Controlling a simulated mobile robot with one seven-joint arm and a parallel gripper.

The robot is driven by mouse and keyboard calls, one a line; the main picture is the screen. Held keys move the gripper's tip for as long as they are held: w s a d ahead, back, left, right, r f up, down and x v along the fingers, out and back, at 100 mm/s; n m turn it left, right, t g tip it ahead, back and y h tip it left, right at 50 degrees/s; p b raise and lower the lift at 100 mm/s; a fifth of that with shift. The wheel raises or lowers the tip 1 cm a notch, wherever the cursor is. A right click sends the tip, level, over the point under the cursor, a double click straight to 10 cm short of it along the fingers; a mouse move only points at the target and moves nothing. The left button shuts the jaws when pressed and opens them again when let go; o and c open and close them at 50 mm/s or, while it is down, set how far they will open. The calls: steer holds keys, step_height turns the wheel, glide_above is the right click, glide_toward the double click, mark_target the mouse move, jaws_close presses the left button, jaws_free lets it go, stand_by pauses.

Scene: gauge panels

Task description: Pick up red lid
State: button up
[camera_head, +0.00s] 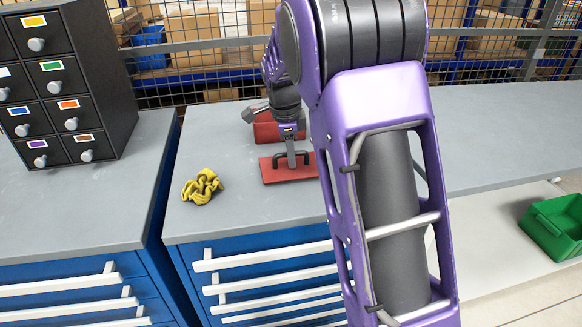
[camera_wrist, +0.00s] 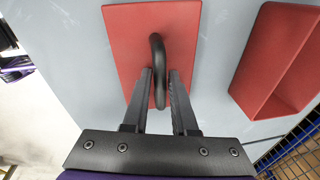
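The red lid (camera_head: 301,174) is a flat rectangular plate with a dark loop handle. It lies on the grey top of the blue drawer cabinet, and it also shows in the wrist view (camera_wrist: 126,42). My gripper (camera_head: 291,165) points down over the lid at its handle. In the wrist view, the fingers of my gripper (camera_wrist: 160,74) stand on either side of the dark handle (camera_wrist: 157,50), with gaps beside it. The fingers are apart and not closed on the handle. My arm covers the area right of the lid in the head view.
A red open box (camera_head: 266,131) with a grey tool stands just behind the lid. A yellow cloth (camera_head: 202,187) lies to the left. A black drawer unit (camera_head: 70,80) stands at far left. A green bin (camera_head: 556,226) is at right. Wire mesh runs behind.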

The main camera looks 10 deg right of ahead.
jaws_close()
steer(key=shift+r, duration=0.1)
